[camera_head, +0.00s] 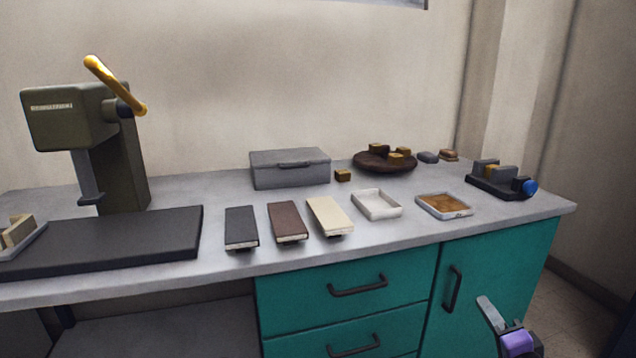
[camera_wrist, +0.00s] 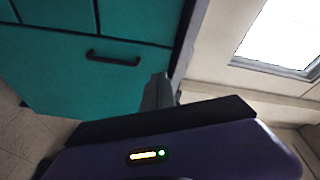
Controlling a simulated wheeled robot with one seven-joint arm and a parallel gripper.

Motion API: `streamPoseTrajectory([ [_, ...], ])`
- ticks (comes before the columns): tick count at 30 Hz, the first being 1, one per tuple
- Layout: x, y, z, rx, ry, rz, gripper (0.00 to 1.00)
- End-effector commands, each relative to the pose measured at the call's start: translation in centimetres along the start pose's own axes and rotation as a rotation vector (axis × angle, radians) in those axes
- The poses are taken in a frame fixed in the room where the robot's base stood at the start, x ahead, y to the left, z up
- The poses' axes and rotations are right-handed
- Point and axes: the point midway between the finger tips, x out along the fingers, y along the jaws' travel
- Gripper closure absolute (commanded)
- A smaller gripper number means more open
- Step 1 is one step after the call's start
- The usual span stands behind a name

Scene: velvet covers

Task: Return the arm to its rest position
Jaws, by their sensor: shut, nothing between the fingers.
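My gripper (camera_head: 487,303) shows at the lower right in the head view, with a purple part of my arm behind it. It is in front of the teal cabinet door, below the level of the worktop and apart from everything on it. In the wrist view the grey fingers (camera_wrist: 158,90) are together, shut with nothing between them. The rest of my arm is mostly out of the frame.
The grey worktop (camera_head: 370,238) carries a green press (camera_head: 70,118), a black mat (camera_head: 110,235), a grey box (camera_head: 290,168), three covers, two trays and a dark turntable (camera_head: 370,165). Teal cabinet doors (camera_head: 507,275) stand close by. Floor (camera_head: 585,315) shows at the right.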

Motion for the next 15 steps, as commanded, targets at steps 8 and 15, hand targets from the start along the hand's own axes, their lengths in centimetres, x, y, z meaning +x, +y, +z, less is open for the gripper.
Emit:
streamPoseTrajectory([
  [8,-9.1,3.0,2.4,-0.356,0.107,0.085,1.0],
  [15,-18.9,3.1,5.7,-0.663,0.134,0.124,1.0],
])
